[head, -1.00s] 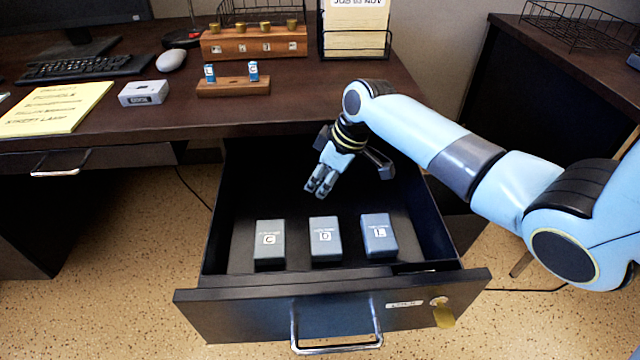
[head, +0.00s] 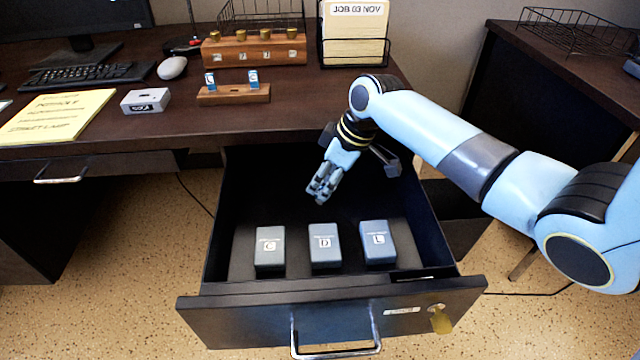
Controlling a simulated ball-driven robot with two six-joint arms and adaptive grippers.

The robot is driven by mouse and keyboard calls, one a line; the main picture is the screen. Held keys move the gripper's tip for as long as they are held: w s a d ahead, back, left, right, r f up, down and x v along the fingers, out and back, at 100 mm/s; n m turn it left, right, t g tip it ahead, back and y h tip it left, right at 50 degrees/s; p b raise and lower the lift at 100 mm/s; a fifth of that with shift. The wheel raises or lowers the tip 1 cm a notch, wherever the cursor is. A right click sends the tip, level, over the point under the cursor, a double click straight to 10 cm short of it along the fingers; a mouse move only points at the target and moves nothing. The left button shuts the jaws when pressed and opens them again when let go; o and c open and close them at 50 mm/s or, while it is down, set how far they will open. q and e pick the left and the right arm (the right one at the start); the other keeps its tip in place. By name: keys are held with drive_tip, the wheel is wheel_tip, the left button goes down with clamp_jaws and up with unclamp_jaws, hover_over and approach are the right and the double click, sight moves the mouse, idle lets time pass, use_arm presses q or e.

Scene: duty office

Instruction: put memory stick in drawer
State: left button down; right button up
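Two small blue-and-white memory sticks stand upright in a wooden holder (head: 234,95) on the desk, one on the left (head: 210,81) and one on the right (head: 253,79). The drawer (head: 330,318) is pulled open below the desk. My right gripper (head: 322,190) points down over the back part of the drawer, behind the boxes in it. Its fingers look close together, but I cannot tell whether they are shut or hold anything. My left gripper is not in view.
A key with a yellow tag (head: 441,320) hangs at the drawer front. A small white box (head: 145,101) and a yellow sheet (head: 55,117) lie on the desk.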

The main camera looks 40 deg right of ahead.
drive_tip(key=p+v, duration=0.2)
drive_tip(key=v, duration=0.7)
drive_tip(key=shift+r+p, duration=0.25)
drive_tip(key=shift+p, duration=0.05)
drive_tip(key=shift+d, duration=0.1)
